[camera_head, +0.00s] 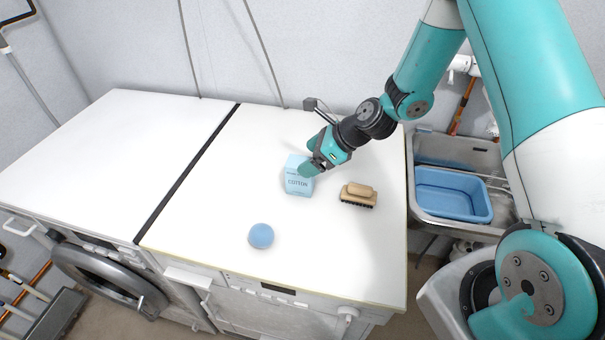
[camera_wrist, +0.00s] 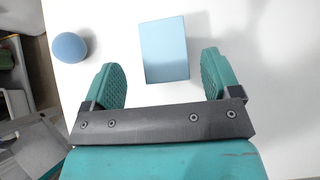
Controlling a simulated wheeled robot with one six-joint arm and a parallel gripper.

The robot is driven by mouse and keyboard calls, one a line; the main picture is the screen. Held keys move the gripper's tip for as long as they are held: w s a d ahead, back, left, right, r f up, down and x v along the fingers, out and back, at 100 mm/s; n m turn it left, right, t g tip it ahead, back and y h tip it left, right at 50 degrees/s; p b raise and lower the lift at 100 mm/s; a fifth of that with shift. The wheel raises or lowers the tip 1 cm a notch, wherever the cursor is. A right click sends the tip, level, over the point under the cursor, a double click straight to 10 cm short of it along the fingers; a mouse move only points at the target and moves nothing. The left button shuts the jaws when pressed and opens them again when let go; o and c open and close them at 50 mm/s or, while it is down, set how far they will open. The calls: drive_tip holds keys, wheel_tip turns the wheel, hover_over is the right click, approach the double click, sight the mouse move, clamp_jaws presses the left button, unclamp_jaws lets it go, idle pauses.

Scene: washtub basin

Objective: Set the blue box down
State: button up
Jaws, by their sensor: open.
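The light blue box (camera_head: 298,180), with "COTTON" printed on its side, stands upright on the white counter (camera_head: 215,190). In the wrist view the box (camera_wrist: 164,50) lies ahead of my fingers, between their lines. My gripper (camera_head: 310,157) is at the box's upper right in the head view and hides part of it. In the wrist view my gripper (camera_wrist: 160,82) is open, with white counter between its two teal fingers. The box looks clear of both fingers there.
A blue ball (camera_head: 261,236) sits nearer the counter's front edge. A wooden brush (camera_head: 358,195) lies right of the box. A sink with a blue basin (camera_head: 452,195) is beyond the counter's right edge. The counter's left part is bare.

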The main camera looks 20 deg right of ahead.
drive_tip(key=shift+d+f+p+x, duration=0.15)
drive_tip(key=shift+p+x, duration=0.25)
drive_tip(key=shift+x, duration=0.8)
drive_tip(key=shift+d+f+p+x, duration=0.15)
drive_tip(key=shift+p+x, duration=0.25)
drive_tip(key=shift+x, duration=0.8)
drive_tip(key=c, duration=1.1)
drive_tip(key=shift+c, duration=0.2)
drive_tip(key=shift+r, duration=0.1)
wheel_tip(320, 180, up, 20)
drive_tip(key=b, duration=0.3)
drive_tip(key=s+d+f+m+t+h, duration=0.3)
drive_tip(key=d+f+m, duration=0.4)
drive_tip(key=d+f, duration=0.3)
drive_tip(key=shift+s+f+m+t+h, duration=0.3)
drive_tip(key=shift+s+f+m+h, duration=0.1)
drive_tip(key=shift+s+h, duration=0.6)
drive_tip(key=shift+d, duration=0.2)
